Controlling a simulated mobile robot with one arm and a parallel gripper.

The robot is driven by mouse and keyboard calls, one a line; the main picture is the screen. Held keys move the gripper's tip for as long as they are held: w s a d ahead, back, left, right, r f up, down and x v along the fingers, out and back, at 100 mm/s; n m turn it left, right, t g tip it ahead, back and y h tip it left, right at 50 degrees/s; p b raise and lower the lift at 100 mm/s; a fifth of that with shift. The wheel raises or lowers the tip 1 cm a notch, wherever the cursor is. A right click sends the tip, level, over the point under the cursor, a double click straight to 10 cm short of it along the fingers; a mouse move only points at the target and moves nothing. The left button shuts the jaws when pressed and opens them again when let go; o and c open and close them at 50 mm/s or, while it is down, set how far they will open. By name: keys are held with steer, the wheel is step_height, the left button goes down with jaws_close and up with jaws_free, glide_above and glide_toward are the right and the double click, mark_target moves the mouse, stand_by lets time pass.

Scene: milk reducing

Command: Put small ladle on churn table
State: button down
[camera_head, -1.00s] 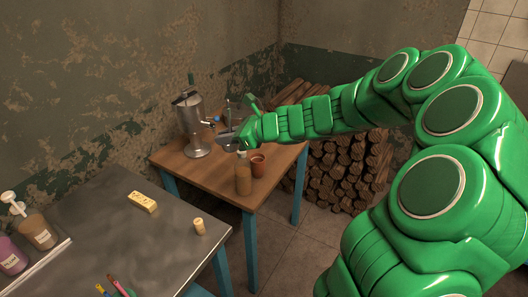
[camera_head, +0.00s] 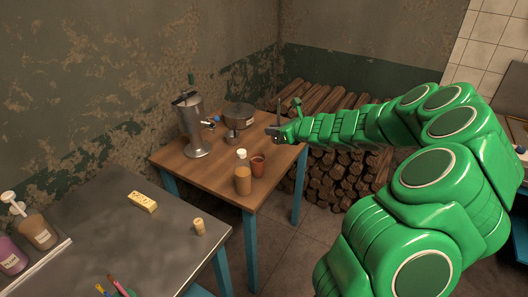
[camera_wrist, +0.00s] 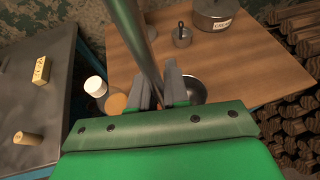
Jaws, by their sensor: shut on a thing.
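The small ladle has a dark handle (camera_wrist: 138,38) and a round metal bowl (camera_wrist: 194,91), both in the wrist view. In the head view its thin handle (camera_head: 279,112) stands up at the gripper; its bowl is not clear there. My gripper (camera_wrist: 161,88) is shut on the ladle, with the bowl just beyond the fingers. In the head view my gripper (camera_head: 275,133) is by the right back edge of the wooden churn table (camera_head: 200,171). In the wrist view the table top (camera_wrist: 245,70) lies behind the bowl; I cannot tell whether they touch.
A dark table (camera_head: 130,235) is at front left. Firewood (camera_head: 330,170) is stacked behind. The table's right part looks clear.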

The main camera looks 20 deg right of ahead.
mark_target(274, 138)
step_height(274, 138, down, 4)
steer(key=shift+w, duration=0.15)
steer(key=shift+w+d+f, duration=0.3)
steer(key=shift+w+f, duration=1.35)
steer(key=shift+w, duration=0.65)
steer(key=shift+w+d+f, duration=0.25)
steer(key=shift+w+f, duration=1.45)
steer(key=shift+w, duration=0.55)
steer(key=shift+w+d+f, duration=0.3)
steer(key=shift+w+f, duration=1.35)
steer(key=shift+w, duration=0.65)
steer(key=shift+f, duration=1.45)
steer(key=shift+f, duration=0.15)
steer(key=c, duration=1.1)
jaws_free()
